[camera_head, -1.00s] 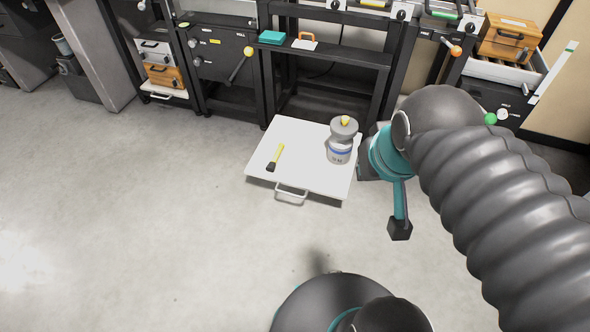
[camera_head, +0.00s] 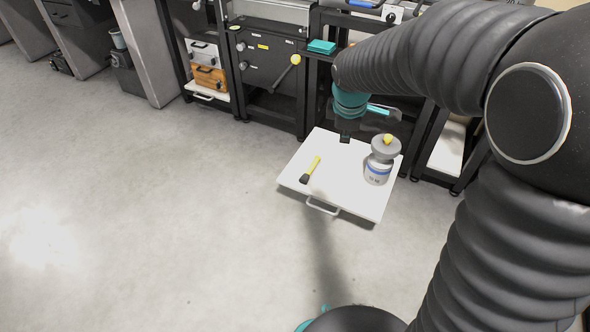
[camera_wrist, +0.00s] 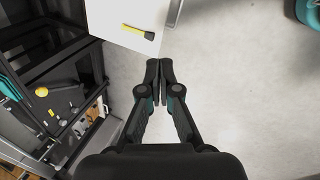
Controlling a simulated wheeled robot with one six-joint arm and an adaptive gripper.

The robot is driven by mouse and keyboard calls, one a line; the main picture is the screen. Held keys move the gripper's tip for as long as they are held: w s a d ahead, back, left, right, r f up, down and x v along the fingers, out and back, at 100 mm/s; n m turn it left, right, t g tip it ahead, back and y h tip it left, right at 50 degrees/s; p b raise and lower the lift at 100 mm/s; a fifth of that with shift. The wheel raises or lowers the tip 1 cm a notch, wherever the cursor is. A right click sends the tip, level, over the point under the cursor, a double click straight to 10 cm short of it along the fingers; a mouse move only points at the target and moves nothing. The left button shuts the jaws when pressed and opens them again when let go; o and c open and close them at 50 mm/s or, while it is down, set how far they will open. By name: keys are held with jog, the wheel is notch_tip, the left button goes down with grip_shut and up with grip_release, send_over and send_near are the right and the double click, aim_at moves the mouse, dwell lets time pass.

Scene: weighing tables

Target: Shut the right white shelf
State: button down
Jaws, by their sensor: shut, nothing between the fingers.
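The pulled-out white shelf (camera_head: 325,187) juts low over the floor, with a light handle (camera_head: 323,206) on its front edge. A grey weight with a yellow knob (camera_head: 378,165) stands upright on its right part, and a brush with a yellow handle (camera_head: 311,169) lies on its left part. My gripper (camera_head: 345,138) is shut and empty, and overlaps the shelf's back edge in the head view. In the wrist view the shut fingertips (camera_wrist: 159,66) appear just off a corner of the shelf (camera_wrist: 110,25); the brush (camera_wrist: 138,32) shows there. Their height above the shelf is unclear.
A lower white shelf (camera_head: 219,98) at the left bears a white box (camera_head: 203,52) and a wooden box (camera_head: 209,77). Black table frames (camera_head: 262,70) stand behind. Another white surface (camera_head: 448,147) is at the right. The floor in front is clear.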

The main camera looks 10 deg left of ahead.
jog(key=w+a+f+n+b, duration=0.1)
jog(key=w+a+f+n, duration=0.35)
jog(key=f, duration=0.65)
jog(key=w+a+f+n+g+b, duration=0.1)
jog(key=w+a+f+n+b, duration=0.1)
jog(key=a+f+n, duration=0.7)
jog(key=w+a+f+n+b, duration=0.1)
jog(key=w+a+f+n, duration=0.2)
jog(key=f, duration=1)
jog(key=w+d+f+m+b, duration=0.1)
jog(key=w+f+b, duration=0.1)
jog(key=w+f, duration=0.3)
jog(key=shift+w+f+h, duration=0.3)
jog(key=shift+w+f, duration=0.05)
jog(key=shift+f, duration=1.65)
jog(key=shift+m, duration=0.25)
